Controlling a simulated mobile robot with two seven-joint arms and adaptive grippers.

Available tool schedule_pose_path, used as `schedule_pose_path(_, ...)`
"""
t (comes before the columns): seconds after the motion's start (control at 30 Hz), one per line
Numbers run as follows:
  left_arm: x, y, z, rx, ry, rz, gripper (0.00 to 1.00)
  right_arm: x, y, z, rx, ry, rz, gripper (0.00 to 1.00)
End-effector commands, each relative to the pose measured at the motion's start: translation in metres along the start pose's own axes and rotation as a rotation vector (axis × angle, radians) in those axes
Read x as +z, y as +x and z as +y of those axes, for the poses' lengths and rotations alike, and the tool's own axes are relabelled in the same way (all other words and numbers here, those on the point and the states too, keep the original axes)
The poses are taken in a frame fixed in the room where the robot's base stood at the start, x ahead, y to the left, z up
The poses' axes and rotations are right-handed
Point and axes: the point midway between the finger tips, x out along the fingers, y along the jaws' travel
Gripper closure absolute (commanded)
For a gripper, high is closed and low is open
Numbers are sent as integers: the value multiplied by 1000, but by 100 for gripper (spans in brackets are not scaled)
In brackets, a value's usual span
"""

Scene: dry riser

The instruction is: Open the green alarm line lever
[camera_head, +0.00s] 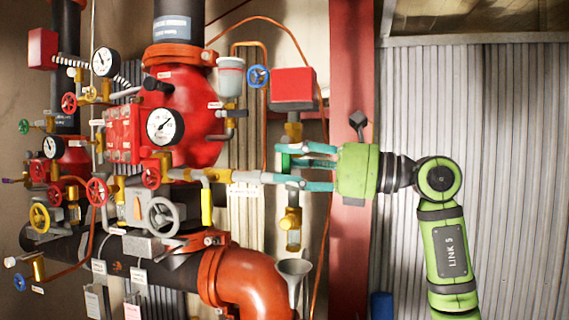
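My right gripper (277,164) reaches in from the right with its two teal fingers apart, one above the other. A small green part (286,161), which looks like the green lever, shows between the fingers at the vertical pipe below the red box. The fingers hide some of it, and I cannot tell whether they touch it or how the lever is turned. My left gripper is not in view.
A red box (293,85) on a brass fitting stands just above my gripper. A yellow-handled pipe (207,200), gauge (165,126) and several handwheels crowd the left. A red column (351,250) stands behind my gripper. A grey funnel (294,268) is below.

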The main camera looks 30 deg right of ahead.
Motion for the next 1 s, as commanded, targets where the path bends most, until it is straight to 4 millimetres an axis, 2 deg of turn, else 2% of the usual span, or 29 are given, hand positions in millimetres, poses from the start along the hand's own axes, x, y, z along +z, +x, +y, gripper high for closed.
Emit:
schedule_pose_path(0.3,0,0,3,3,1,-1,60,-1,-66,-1,-5,0,5,60)
schedule_pose_path(0.5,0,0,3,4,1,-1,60,-1,-95,0,-2,1,3,60)
schedule_pose_path(0.67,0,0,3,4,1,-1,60,-1,-103,0,0,-1,3,60)
schedule_pose_path(1.0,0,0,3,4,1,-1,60,0,-103,0,0,-1,2,60)
